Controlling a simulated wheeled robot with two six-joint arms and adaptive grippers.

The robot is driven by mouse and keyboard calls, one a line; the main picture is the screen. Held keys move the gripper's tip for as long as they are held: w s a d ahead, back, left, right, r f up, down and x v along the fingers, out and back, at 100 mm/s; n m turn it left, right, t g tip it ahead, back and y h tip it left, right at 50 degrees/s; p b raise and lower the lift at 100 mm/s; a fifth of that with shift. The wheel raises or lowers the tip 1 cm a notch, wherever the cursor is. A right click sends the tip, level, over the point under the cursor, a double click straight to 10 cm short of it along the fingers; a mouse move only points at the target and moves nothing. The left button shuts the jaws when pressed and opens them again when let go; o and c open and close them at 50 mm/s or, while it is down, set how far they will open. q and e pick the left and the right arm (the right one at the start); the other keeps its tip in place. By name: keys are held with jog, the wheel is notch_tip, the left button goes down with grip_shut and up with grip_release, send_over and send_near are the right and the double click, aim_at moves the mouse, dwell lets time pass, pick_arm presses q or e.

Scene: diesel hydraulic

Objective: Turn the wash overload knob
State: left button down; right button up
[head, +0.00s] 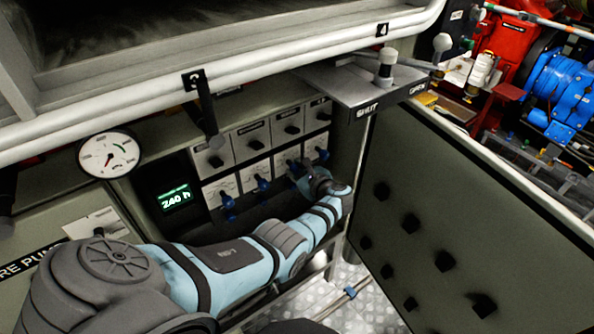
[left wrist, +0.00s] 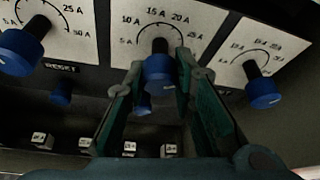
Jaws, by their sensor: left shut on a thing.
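A row of blue knobs sits on white dial plates in the panel recess. My left gripper (head: 303,173) reaches them from the lower left. In the left wrist view its two fingers (left wrist: 159,82) are on either side of the middle blue knob (left wrist: 159,69), shut on it. That knob's dial plate (left wrist: 140,20) is marked 5 A to 25 A. In the head view the gripper partly hides this knob. No label in view reads as wash overload, so I cannot tell by name which knob that is. My right gripper is not in view.
A blue knob stands on each side, at the left (left wrist: 18,52) and right (left wrist: 262,92). A blue reset button (left wrist: 61,94) sits below left. A green display (head: 175,197) and round gauge (head: 109,154) are to the left. An open panel door (head: 440,200) stands at right.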

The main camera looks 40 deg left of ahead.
pick_arm(q)
jog(key=c, duration=1.3)
grip_release()
jog(key=shift+c, duration=0.2)
jog(key=shift+d, duration=0.1)
jog(key=v, duration=1.2)
jog(key=shift+w, duration=0.1)
